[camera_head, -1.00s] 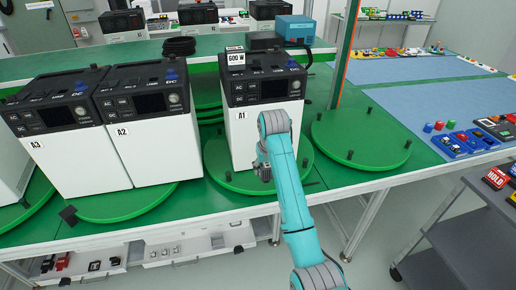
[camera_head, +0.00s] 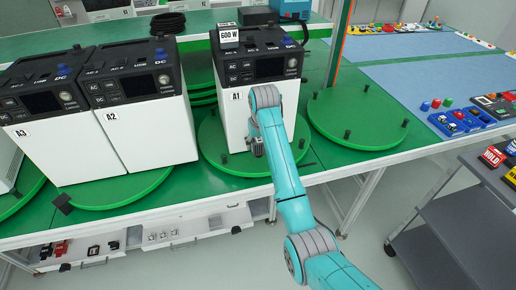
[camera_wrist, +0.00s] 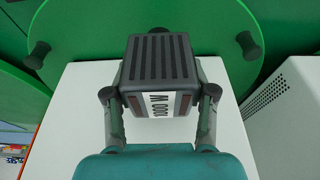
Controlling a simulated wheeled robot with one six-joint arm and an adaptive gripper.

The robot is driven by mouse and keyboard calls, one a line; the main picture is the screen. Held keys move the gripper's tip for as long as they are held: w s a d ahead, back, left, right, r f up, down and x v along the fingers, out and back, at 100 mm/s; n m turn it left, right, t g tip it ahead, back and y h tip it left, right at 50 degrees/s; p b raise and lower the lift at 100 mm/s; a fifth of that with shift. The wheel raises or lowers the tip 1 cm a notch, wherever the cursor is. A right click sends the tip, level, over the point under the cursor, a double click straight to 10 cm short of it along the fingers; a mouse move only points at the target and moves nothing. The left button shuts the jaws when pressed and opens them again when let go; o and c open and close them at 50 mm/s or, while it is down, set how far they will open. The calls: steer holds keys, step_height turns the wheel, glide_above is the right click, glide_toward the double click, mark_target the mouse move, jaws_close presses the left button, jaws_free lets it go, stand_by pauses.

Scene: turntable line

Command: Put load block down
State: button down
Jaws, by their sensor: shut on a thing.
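My gripper (camera_wrist: 158,98) is shut on a dark ribbed load block (camera_wrist: 158,58) with an upside-down label that seems to read 1000 W. One finger is on each side of it. In the head view my gripper (camera_head: 257,146) is low in front of the white power unit A1 (camera_head: 235,115), and the held block is hard to make out there. A1 stands on a green turntable (camera_head: 208,145). A second load block (camera_head: 229,36), marked 600 W, sits on top of A1. Whether the held block touches anything cannot be told.
Units A2 (camera_head: 150,130) and A3 (camera_head: 55,150) stand close together at the left. An empty turntable (camera_head: 355,115) with black pegs lies right of A1. A grey cart (camera_head: 455,215) stands at the right. Blue mats (camera_head: 420,85) lie beyond.

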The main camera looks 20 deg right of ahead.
mark_target(258, 149)
steer(key=shift+f, duration=1.45)
steer(key=shift+f, duration=0.1)
steer(key=shift+c, duration=1.8)
jaws_free()
